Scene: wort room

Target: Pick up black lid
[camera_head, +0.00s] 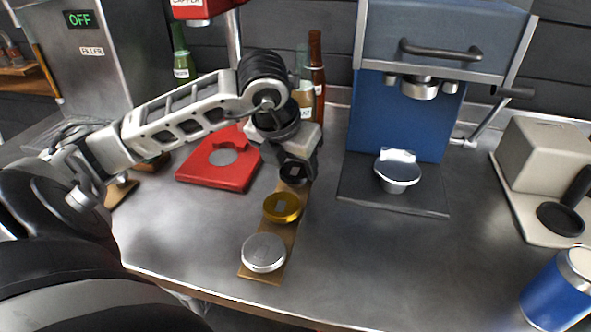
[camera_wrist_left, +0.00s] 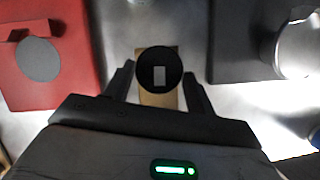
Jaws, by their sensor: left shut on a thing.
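The black lid (camera_wrist_left: 160,68) is a round dark disc with a pale rectangle on its top. It sits at the far end of a brown strip between the two fingers of my left gripper (camera_wrist_left: 160,84), which is shut on it. In the head view the black lid (camera_head: 293,173) shows in part below my left gripper (camera_head: 294,168). A gold lid (camera_head: 282,207) and a silver lid (camera_head: 264,252) lie in line on the brown strip (camera_head: 262,277), nearer the front edge. My right gripper is not in view.
A red capper base (camera_head: 215,178) stands left of the strip. A blue machine (camera_head: 405,125) with a white bowl (camera_head: 398,176) on its dark base stands to the right. Bottles (camera_head: 317,75) stand behind my arm. A blue canister (camera_head: 560,290) is at front right.

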